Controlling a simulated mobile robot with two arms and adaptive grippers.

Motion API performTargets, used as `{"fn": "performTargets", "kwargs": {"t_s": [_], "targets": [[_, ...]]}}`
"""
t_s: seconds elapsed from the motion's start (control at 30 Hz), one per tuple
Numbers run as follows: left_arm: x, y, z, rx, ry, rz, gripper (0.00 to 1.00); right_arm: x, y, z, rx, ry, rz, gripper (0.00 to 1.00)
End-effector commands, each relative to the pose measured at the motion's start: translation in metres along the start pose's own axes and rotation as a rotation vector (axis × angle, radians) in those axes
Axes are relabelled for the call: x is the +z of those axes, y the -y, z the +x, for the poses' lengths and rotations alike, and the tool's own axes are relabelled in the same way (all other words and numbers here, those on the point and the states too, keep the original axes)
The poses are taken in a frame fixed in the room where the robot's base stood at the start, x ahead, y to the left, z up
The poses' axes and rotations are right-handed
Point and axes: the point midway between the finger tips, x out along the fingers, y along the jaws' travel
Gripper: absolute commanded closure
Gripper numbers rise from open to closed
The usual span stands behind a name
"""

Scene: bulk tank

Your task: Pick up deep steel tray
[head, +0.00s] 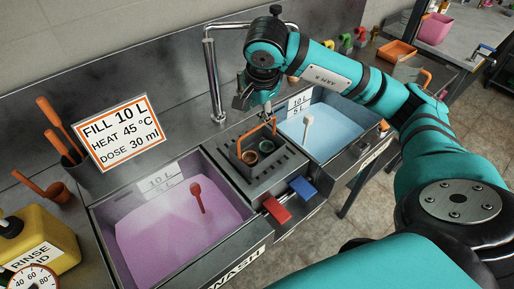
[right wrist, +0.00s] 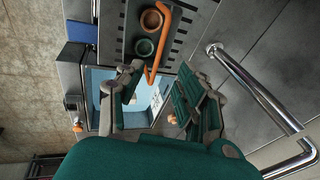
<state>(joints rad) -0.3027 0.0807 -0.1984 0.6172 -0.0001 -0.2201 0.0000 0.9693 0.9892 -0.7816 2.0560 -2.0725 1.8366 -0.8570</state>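A dark grey steel tray (head: 241,159) with an upright orange handle (head: 256,133) sits on the slotted drainer between the two basins. I take it for the deep steel tray. An orange ring-like cup and a green one show in it. My right gripper (head: 262,106) is just above the handle in the head view. In the right wrist view my right gripper (right wrist: 160,76) is open, and the orange handle (right wrist: 152,72) shows between its two fingers. I cannot tell whether they touch it. My left gripper is not in view.
The left basin (head: 97,222) holds pink liquid with a red utensil (head: 197,196) in it. The right basin (head: 349,154) holds pale blue liquid with a white utensil. A tap (head: 213,85) stands behind. Red (head: 277,209) and blue (head: 303,188) paddles project in front of the drainer.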

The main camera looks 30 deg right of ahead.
Motion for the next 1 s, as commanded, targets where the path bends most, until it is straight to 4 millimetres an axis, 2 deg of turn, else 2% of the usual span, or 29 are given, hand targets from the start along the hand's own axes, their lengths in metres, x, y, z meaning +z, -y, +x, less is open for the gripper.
{"fn": "performTargets", "kwargs": {"t_s": [0.13,0.3,0.53,0.67,0.8,1.0], "targets": [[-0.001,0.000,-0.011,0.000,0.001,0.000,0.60,-0.001,-0.001,0.030,0.006,0.001,0.001,0.64],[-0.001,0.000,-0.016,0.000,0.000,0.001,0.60,-0.001,0.000,0.053,0.002,0.002,0.002,0.64],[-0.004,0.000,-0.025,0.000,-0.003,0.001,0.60,-0.005,-0.001,0.068,0.004,0.001,0.002,0.64],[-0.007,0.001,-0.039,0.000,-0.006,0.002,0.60,-0.012,-0.001,0.087,0.006,0.001,0.002,0.64],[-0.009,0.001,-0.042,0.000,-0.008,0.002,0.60,-0.010,-0.001,0.106,0.002,0.004,0.001,0.64],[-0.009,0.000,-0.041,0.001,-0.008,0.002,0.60,-0.011,-0.001,0.112,-0.001,0.002,0.000,0.64]]}}
